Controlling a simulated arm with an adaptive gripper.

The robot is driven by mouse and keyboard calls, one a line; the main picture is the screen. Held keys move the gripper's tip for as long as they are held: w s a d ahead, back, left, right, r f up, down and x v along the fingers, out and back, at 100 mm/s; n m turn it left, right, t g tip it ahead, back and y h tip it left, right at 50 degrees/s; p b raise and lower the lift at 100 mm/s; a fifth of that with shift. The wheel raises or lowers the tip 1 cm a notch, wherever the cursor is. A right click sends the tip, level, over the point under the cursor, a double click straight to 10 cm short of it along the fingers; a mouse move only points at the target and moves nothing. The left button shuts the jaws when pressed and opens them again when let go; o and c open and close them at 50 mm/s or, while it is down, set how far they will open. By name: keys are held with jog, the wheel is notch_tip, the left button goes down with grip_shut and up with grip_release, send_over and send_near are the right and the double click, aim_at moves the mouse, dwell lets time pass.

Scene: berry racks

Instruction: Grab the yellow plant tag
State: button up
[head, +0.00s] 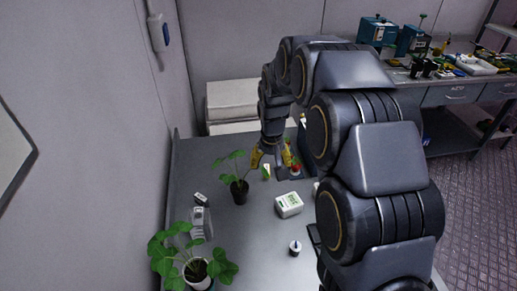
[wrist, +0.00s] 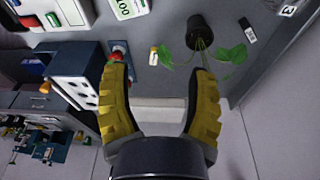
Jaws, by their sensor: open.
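A small yellow-and-white piece, which looks like the plant tag (wrist: 153,56), shows between my fingertips in the wrist view, nearer the left one. In the head view the tag (head: 266,172) is a small pale upright shape just below my gripper (head: 272,161). My gripper, with its two yellow fingers, also shows in the wrist view (wrist: 160,66); it is open and its fingers are apart with nothing held. I cannot tell how far the tips are above the bench or whether they touch anything.
A black-potted plant (head: 239,191) stands just left of the gripper; its leaves reach near a finger. A red-topped item (head: 295,169) and dark box are close on the right. A white meter (head: 288,204) and another potted plant (head: 196,269) are nearer. The bench (head: 262,250) has bare room in front.

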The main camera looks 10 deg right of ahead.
jog(key=t, duration=0.2)
send_over(267, 168)
jog(key=s+a, duration=0.1)
jog(key=s, duration=0.2)
jog(key=shift+m, duration=0.4)
notch_tip(267, 168, down, 14)
jog(key=shift+r, duration=0.25)
jog(key=shift+x, duration=1.3)
jog(key=shift+w+d+x, duration=0.1)
jog(key=shift+d+x, duration=0.1)
jog(key=shift+x, duration=1.1)
jog(key=shift+w+d+x, duration=0.1)
jog(key=shift+d+x, duration=0.05)
jog(key=shift+x, duration=1.1)
jog(key=shift+r, duration=0.15)
jog(key=c, duration=0.9)
